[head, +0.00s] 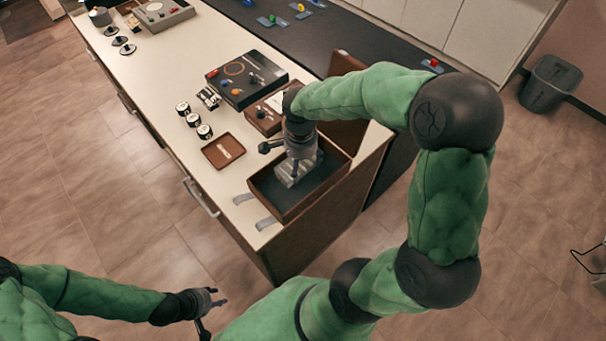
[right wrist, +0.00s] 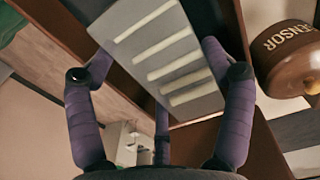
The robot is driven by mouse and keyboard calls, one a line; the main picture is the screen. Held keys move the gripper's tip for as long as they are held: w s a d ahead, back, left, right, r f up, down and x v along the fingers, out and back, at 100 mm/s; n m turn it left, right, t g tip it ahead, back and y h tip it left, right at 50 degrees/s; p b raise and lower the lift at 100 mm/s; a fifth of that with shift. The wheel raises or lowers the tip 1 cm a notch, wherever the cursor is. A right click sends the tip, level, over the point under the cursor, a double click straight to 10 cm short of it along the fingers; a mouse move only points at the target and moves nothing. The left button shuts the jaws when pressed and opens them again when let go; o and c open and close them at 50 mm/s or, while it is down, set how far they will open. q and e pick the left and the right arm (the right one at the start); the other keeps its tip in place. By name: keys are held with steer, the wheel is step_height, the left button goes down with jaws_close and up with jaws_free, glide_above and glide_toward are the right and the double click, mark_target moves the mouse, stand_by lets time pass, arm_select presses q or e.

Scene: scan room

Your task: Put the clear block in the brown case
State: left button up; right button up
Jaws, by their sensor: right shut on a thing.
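The clear block (head: 288,180) is a pale grey, ribbed slab in the right gripper. It shows large in the right wrist view (right wrist: 165,50), between the purple-wrapped fingers. My right gripper (head: 300,164) points down over the brown case and is shut on the block. The brown case (head: 316,196) is an open box with a dark floor at the counter's near end, its lid raised at the back. The block is within the case's outline; whether it touches the floor I cannot tell. My left gripper (head: 214,306) is open and empty, low at the left, away from the counter.
A small brown tray (head: 209,153) and several round black-and-white items (head: 192,119) lie left of the case. A black tray (head: 228,96) with small parts sits behind. Two grey strips (head: 266,223) lie by the case's near-left side. A brown object marked "SENSOR" (right wrist: 288,60) shows in the right wrist view.

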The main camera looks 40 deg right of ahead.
mark_target(303, 173)
steer(key=f, duration=0.1)
steer(key=s+f+b, duration=0.1)
steer(key=f, duration=0.1)
steer(key=shift+f, duration=0.25)
steer(key=shift+w+f, duration=0.15)
steer(key=shift+f, duration=0.05)
steer(key=shift+f, duration=0.15)
steer(key=o, duration=1.4)
steer(key=shift+r, duration=0.2)
step_height(303, 173, up, 12)
steer(key=p, duration=0.3)
